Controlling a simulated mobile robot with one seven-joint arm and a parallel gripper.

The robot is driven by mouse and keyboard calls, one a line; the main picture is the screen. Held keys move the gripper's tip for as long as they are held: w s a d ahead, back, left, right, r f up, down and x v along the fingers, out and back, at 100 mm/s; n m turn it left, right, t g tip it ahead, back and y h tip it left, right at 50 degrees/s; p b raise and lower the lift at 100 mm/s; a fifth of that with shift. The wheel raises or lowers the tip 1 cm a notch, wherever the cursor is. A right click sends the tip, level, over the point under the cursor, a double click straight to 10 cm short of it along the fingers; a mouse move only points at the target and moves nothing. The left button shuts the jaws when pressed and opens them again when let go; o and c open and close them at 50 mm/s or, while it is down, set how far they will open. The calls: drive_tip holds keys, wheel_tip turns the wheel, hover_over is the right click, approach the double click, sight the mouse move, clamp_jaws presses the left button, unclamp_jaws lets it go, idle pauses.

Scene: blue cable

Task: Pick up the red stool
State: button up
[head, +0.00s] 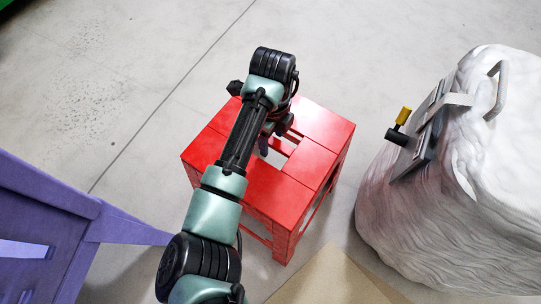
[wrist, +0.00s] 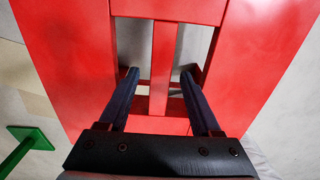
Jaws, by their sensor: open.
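The red stool (head: 315,128) stands upright on the floor below my arm in the head view. Its square top has an open middle crossed by a narrow bar. In the wrist view the red stool (wrist: 265,50) fills most of the picture, with the central bar (wrist: 163,55) running between two openings. My gripper (wrist: 159,76) is open, with one dark finger on each side of that bar in the picture. I cannot tell how far the fingertips reach into the openings. In the head view my gripper (head: 266,143) is over the stool's middle, partly hidden by my arm.
A purple piece of furniture (head: 70,215) stands at the left. A large white wrapped object (head: 450,190) with a handle and a yellow-and-black part (head: 401,122) stands close on the right. A green object (wrist: 30,138) shows at lower left in the wrist view. Floor behind the stool is clear.

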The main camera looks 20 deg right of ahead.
wheel_tip(320, 180, down, 5)
drive_tip(key=b, duration=0.3)
drive_tip(key=shift+w+a+b, duration=0.1)
drive_tip(key=shift+w+b, duration=0.05)
drive_tip(key=shift+b, duration=0.15)
clamp_jaws()
idle(1.0)
drive_tip(key=shift+r, duration=0.1)
